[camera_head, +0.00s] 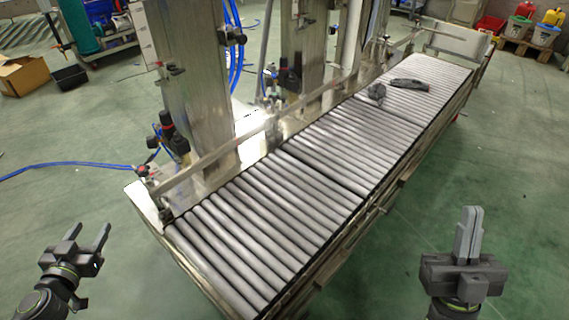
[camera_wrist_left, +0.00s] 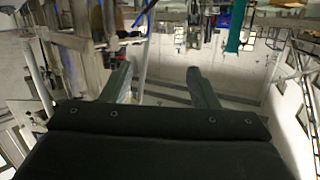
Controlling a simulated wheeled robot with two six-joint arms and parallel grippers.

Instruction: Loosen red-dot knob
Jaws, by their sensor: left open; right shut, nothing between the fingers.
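A small dark knob with a red spot (camera_head: 143,171) sits at the near left end of the conveyor's guide rail. Another dark fitting with a red top (camera_head: 166,118) stands on the frame behind it. I cannot tell which of these is the red-dot knob. My left gripper (camera_head: 90,231) is open and empty at the lower left, apart from both fittings; its spread fingers also show in the left wrist view (camera_wrist_left: 160,78). My right gripper (camera_head: 471,213) is shut and empty at the lower right, beyond the conveyor's near side.
A roller conveyor (camera_head: 270,205) runs from the near middle to the far right. Dark objects (camera_head: 408,85) lie on its far rollers. Steel columns (camera_head: 188,80) and a rail (camera_head: 225,147) line its left side. Blue hoses (camera_head: 75,166) cross the floor. Green floor is clear around both grippers.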

